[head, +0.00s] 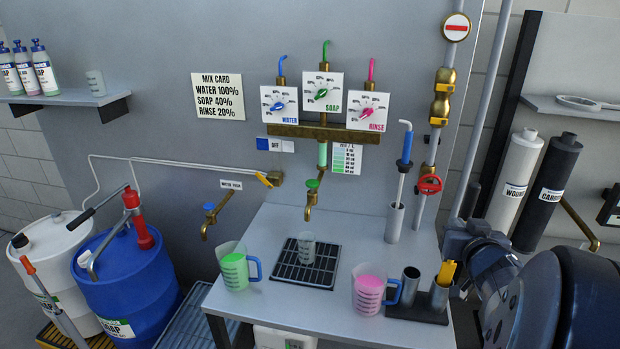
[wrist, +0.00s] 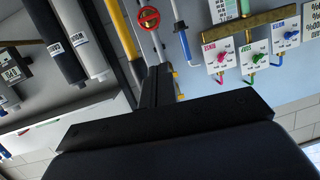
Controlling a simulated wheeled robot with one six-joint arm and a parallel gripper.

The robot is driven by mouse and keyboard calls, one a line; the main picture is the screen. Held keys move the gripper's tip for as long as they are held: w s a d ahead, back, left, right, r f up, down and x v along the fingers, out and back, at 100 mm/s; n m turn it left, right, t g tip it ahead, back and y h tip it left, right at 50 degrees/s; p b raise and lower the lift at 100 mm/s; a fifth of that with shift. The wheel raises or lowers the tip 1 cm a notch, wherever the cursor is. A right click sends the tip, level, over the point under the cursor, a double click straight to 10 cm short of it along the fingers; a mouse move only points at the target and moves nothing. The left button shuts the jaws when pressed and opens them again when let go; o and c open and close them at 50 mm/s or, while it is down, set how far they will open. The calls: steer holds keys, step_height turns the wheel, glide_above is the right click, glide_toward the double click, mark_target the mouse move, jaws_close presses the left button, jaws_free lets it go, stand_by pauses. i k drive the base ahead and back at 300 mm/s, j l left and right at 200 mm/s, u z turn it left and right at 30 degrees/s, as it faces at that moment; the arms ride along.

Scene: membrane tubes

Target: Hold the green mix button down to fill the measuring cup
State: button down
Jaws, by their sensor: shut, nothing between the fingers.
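A small clear measuring cup (head: 306,247) stands on the black drain grate (head: 288,272) below the brass spout (head: 309,208); I see no liquid in it. A green cap (head: 313,184) sits on top of that spout, below a green-filled tube (head: 322,155). No button marked "mix" is readable; I cannot tell whether the green cap is the button. My gripper (wrist: 157,72) shows in the wrist view as dark, closed fingers, touching nothing I can make out. In the head view only my arm is seen at the lower right, right of the counter.
A jug of green liquid (head: 233,268) and a jug of pink liquid (head: 369,289) flank the grate. Metal cups (head: 411,285) and a wand in a holder (head: 395,222) stand on the right. Three dials (head: 323,92) and a mix card (head: 217,95) are on the wall.

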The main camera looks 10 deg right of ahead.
mark_target(312, 183)
steer(key=i+j, duration=0.2)
steer(key=j, duration=0.15)
steer(key=i+j+z, duration=0.1)
steer(key=j, duration=0.25)
steer(key=i+j, duration=0.25)
steer(key=i+j+z, duration=0.1)
steer(key=j, duration=0.35)
steer(key=i+j, duration=0.25)
steer(key=j+z, duration=0.05)
steer(key=j, duration=0.05)
